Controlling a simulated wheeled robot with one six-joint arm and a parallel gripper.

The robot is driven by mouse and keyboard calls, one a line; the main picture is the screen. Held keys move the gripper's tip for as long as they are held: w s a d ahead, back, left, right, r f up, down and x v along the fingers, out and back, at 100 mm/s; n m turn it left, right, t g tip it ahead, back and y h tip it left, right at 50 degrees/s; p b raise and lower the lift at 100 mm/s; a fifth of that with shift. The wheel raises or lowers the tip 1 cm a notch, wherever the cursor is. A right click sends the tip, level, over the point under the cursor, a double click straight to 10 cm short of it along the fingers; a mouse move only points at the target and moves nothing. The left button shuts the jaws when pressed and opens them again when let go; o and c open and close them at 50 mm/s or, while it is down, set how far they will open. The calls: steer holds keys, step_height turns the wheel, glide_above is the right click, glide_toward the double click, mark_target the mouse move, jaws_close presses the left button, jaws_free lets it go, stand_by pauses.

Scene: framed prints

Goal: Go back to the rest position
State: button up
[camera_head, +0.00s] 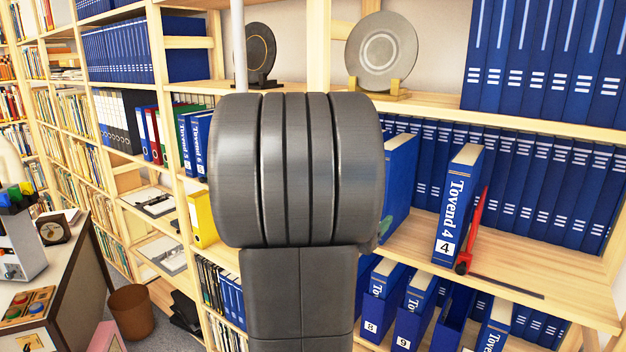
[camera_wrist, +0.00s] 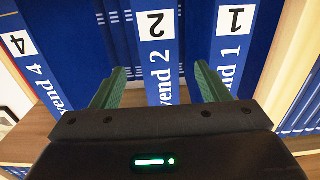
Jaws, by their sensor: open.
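My gripper (camera_wrist: 162,78) shows in the wrist view with its two green fingers spread apart. A blue binder marked 2 (camera_wrist: 157,52) is seen between the fingers, and I see no finger pressing on it. A blue binder marked 1 (camera_wrist: 233,45) is at the right and one marked 4 (camera_wrist: 35,62) leans at the left; the labels appear upside down there. The Tovend 4 binder (camera_head: 458,205) stands on the middle shelf, right of my arm.
A red bookend (camera_head: 475,230) stands beside Tovend 4 on the wooden shelf (camera_head: 540,262). Round plates on stands (camera_head: 382,52) are on the shelf above. More blue binders (camera_head: 412,312) fill the shelf below. A desk (camera_head: 50,285) and brown bin (camera_head: 134,312) are at the left.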

steer(key=p+x, duration=0.1)
steer(key=x, duration=0.9)
steer(key=shift+d+p, duration=0.1)
steer(key=shift+p, duration=0.3)
steer(key=shift+s+r+p, duration=0.1)
steer(key=shift+r+p, duration=0.3)
steer(key=shift+r, duration=0.25)
